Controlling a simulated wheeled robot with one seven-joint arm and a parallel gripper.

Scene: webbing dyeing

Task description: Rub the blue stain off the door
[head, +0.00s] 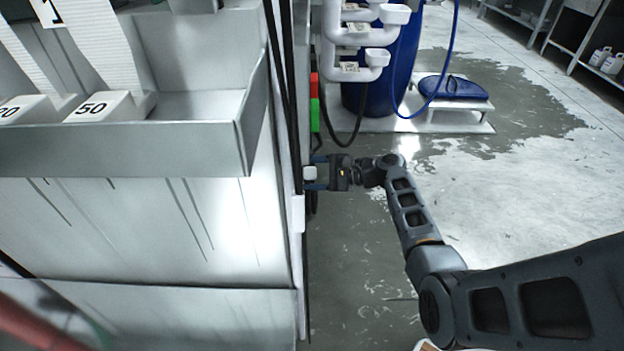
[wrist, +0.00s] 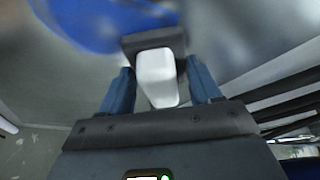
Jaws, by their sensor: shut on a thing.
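My gripper (wrist: 160,88) has blue fingers on either side of a white block (wrist: 157,78) and is shut on it. A dark grey pad (wrist: 131,46) sits at the block's far end. The blue stain (wrist: 95,22) is a smeared patch at the upper left of the wrist view, on the grey metal door (wrist: 45,85). The pad overlaps the stain's lower right edge in the picture; I cannot tell whether it presses on the door. In the head view my gripper (head: 314,173) and the white block (head: 310,172) are beside the cabinet's right edge; the stain is hidden there.
A metal cabinet with a ledge (head: 120,150) fills the left. Black hoses (head: 283,80) hang by its edge. White pipework (head: 350,60), a blue barrel (head: 385,100) and a blue lid (head: 455,87) on a low stand are behind. The wet floor (head: 520,190) at right is open.

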